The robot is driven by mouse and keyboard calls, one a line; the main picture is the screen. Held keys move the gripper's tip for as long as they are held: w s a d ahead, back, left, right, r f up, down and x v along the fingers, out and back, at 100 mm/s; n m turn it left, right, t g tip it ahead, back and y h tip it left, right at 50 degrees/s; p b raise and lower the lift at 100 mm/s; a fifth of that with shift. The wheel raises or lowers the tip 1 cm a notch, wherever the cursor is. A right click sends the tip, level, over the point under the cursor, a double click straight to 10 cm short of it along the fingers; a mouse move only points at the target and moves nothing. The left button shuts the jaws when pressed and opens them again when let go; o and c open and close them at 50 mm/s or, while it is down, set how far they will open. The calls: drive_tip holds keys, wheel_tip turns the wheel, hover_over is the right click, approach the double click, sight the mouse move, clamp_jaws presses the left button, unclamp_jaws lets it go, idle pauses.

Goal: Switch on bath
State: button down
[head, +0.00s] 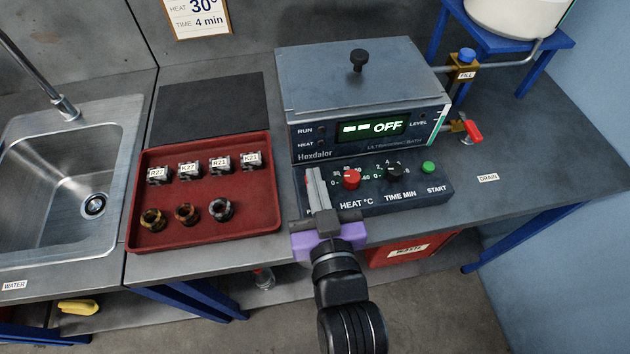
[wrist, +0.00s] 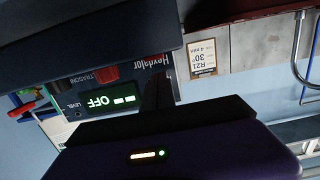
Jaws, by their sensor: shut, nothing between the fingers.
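The ultrasonic bath (head: 362,85) stands on the bench with its lid on, and its display (head: 372,128) reads OFF. The display also shows in the wrist view (wrist: 110,102), upside down. On the sloped front panel are the red HEAT knob (head: 352,179), the black TIME knob (head: 394,171) and the green START button (head: 428,167). My gripper (head: 318,190) is shut and empty at the panel's left end, left of the red knob. Whether it touches the panel I cannot tell.
A red tray (head: 265,215) with labelled metal blocks and ring-shaped parts lies left of the bath. A red-handled drain valve (head: 472,132) and a blue-topped fill valve (head: 467,55) are at the right. A sink (head: 60,170) is far left.

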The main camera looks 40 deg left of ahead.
drive_tip(key=shift+w+a+f, duration=0.1)
drive_tip(key=shift+f, duration=0.65)
drive_tip(key=shift+w+r+g+h+p, duration=0.15)
drive_tip(key=shift+g+h+p, duration=0.15)
drive_tip(key=shift+p, duration=0.85)
drive_tip(key=shift+f+b, duration=0.3)
drive_tip(key=shift+b, duration=0.05)
drive_tip(key=r+p, duration=0.2)
drive_tip(key=r, duration=0.1)
drive_tip(key=r+p, duration=0.1)
drive_tip(key=shift+w+a+r, duration=0.1)
drive_tip(key=shift+a+r, duration=0.1)
drive_tip(key=shift+a, duration=0.1)
drive_tip(key=r+b+v, duration=0.1)
drive_tip(key=v, duration=0.8)
drive_tip(key=shift+d+r, duration=0.2)
drive_tip(key=shift+r, duration=0.1)
